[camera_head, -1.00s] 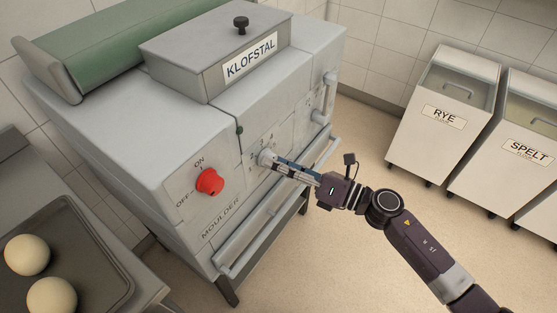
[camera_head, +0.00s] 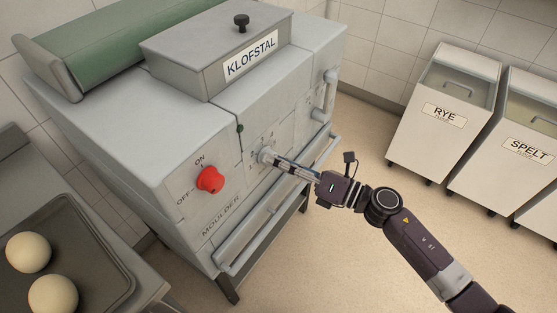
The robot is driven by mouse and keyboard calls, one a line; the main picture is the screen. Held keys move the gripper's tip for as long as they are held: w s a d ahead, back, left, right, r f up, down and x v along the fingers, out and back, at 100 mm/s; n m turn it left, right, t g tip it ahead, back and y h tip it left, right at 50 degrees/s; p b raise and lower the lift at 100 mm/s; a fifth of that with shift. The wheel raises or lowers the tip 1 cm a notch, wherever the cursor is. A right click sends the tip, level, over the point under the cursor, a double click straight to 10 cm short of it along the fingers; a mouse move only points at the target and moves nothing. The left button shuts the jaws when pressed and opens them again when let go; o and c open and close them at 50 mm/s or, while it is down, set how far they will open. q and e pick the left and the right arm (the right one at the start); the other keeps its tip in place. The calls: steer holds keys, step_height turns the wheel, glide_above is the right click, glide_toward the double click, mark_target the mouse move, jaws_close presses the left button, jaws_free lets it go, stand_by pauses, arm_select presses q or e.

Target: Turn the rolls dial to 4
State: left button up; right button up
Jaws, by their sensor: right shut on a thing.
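The moulder (camera_head: 150,125) is a grey machine with a dial (camera_head: 265,155) on its front panel, right of the red on/off knob (camera_head: 210,180). The dial is pale and small, with a printed scale around it. My right gripper (camera_head: 272,158) reaches in from the lower right and is shut on the dial. Its fingers cover much of the dial, and the pointer and most scale numbers are too small or hidden to read. My left gripper is not in view.
A long bar handle (camera_head: 270,215) runs along the moulder's lower front, below my right gripper. A tray (camera_head: 110,285) with two dough balls lies at lower left. White RYE (camera_head: 440,120) and SPELT bins stand at right. Open floor lies between.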

steer(key=shift+f+m+t+p, duration=0.1)
steer(key=shift+m+t+p, duration=0.25)
steer(key=shift+m, duration=1.75)
steer(key=shift+f+m+t+p, duration=0.15)
steer(key=shift+m+p, duration=0.4)
steer(key=shift+m, duration=1.55)
steer(key=shift+r, duration=0.1)
steer(key=o, duration=1.2)
steer(key=shift+c, duration=0.2)
steer(key=v, duration=1.2)
